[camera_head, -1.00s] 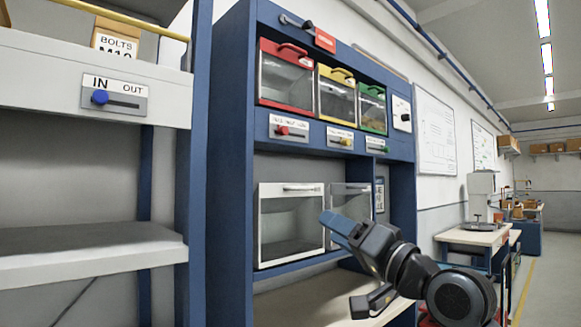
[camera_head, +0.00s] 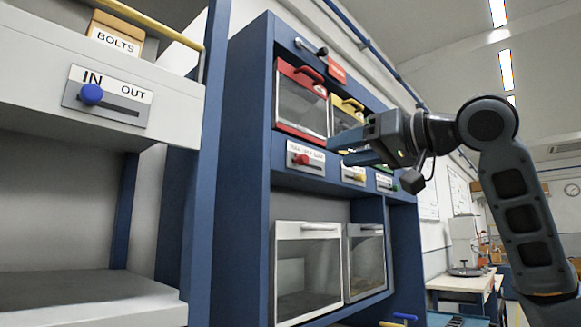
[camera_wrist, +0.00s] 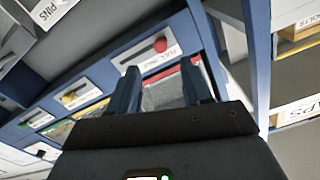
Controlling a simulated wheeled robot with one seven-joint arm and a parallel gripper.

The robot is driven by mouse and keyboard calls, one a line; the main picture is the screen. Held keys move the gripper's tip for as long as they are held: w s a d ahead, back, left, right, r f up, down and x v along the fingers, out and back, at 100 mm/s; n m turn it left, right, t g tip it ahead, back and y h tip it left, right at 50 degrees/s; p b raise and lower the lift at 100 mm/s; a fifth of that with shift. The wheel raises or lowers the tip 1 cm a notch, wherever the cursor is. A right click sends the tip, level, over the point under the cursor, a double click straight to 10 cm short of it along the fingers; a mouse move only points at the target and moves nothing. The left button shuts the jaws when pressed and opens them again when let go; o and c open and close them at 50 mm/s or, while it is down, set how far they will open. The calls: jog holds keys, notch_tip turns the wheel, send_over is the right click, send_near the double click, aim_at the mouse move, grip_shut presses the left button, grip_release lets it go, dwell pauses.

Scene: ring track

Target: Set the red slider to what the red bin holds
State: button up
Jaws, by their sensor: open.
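The red bin (camera_head: 302,98) is in the upper row of the blue rack, with a red frame, red handle and clear front. Its fill level cannot be made out. The red slider (camera_head: 301,159) is a red knob on a white labelled plate below the bin, left of the slot's middle. In the wrist view the red knob (camera_wrist: 160,44) shows beyond the fingers, on a plate with partly legible "FULL HALF" text. My gripper (camera_head: 350,148) is open and empty, in front of the rack and right of the red slider. In the wrist view its fingers (camera_wrist: 163,88) frame part of the red bin.
A yellow bin (camera_head: 346,112) and yellow slider (camera_head: 357,175) are to the right, partly behind my gripper. A green slider (camera_head: 384,183) is farther right. Clear-front boxes (camera_head: 307,268) stand below. At left, a shelf carries an IN/OUT slider with a blue knob (camera_head: 91,94).

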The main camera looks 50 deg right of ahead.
aim_at(306, 159)
jog(key=w+p, duration=0.1)
jog(key=w, duration=0.7)
jog(key=shift+w+a+r, duration=0.1)
jog(key=shift+a, duration=0.05)
grip_shut()
dwell(0.3)
